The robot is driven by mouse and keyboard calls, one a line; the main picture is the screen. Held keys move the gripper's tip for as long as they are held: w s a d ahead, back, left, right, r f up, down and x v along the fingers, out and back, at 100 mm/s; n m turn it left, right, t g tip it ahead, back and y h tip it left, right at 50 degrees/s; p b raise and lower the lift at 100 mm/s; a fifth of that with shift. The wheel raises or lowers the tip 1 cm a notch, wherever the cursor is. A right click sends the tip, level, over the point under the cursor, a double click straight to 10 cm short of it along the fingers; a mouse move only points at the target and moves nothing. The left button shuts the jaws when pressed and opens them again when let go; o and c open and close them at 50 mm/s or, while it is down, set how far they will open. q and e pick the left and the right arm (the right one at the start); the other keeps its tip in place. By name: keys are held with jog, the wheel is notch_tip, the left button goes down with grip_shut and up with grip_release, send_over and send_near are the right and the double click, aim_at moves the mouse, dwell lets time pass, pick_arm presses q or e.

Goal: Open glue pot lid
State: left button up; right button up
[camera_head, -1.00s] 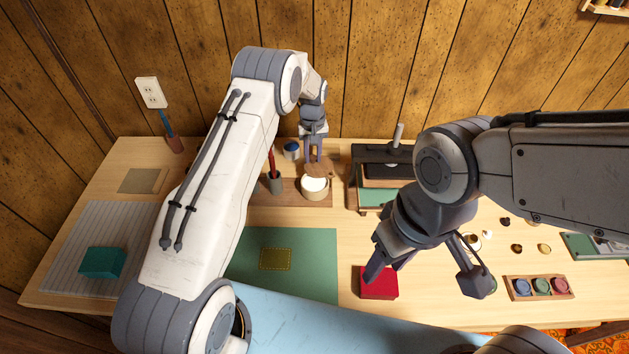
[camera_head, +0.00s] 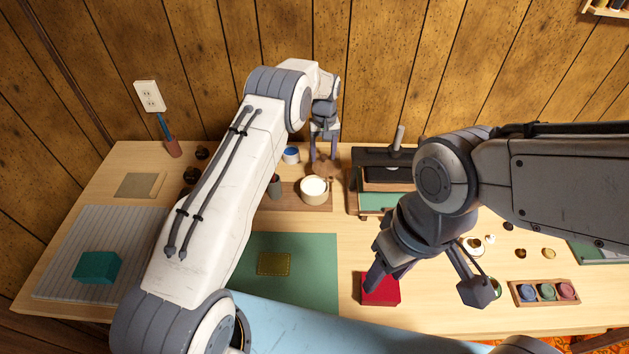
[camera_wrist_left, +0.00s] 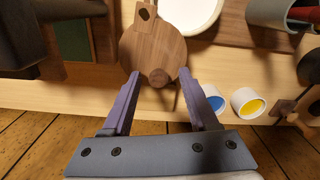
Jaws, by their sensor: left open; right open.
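The glue pot (camera_head: 313,191) is a pale round pot with its white inside showing from above. Its round wooden lid (camera_head: 322,169) lies off the opening, at the pot's back edge; in the left wrist view the lid (camera_wrist_left: 150,45) shows a knob beside the white pot (camera_wrist_left: 190,12). I cannot tell how the lid is supported. My left gripper (camera_head: 323,160) is open, just behind the pot and by the lid. In the left wrist view its fingers (camera_wrist_left: 158,83) stand on either side of the knob, with no grip visible. My right gripper (camera_head: 425,286) is open above the front of the table, near a red block.
A dark cup (camera_head: 275,182) stands left of the pot, and a blue-topped jar (camera_head: 291,155) behind it. A black press-like tool (camera_head: 382,162) stands to the right. The red block (camera_head: 380,289) and green mat (camera_head: 308,265) lie in front.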

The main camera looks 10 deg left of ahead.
pick_arm(q)
notch_tip(320, 180, up, 6)
jog(key=p, duration=0.3)
jog(key=shift+r+p, duration=0.25)
jog(key=shift+p, duration=0.1)
pick_arm(e)
notch_tip(320, 180, up, 4)
jog(key=shift+f, duration=0.1)
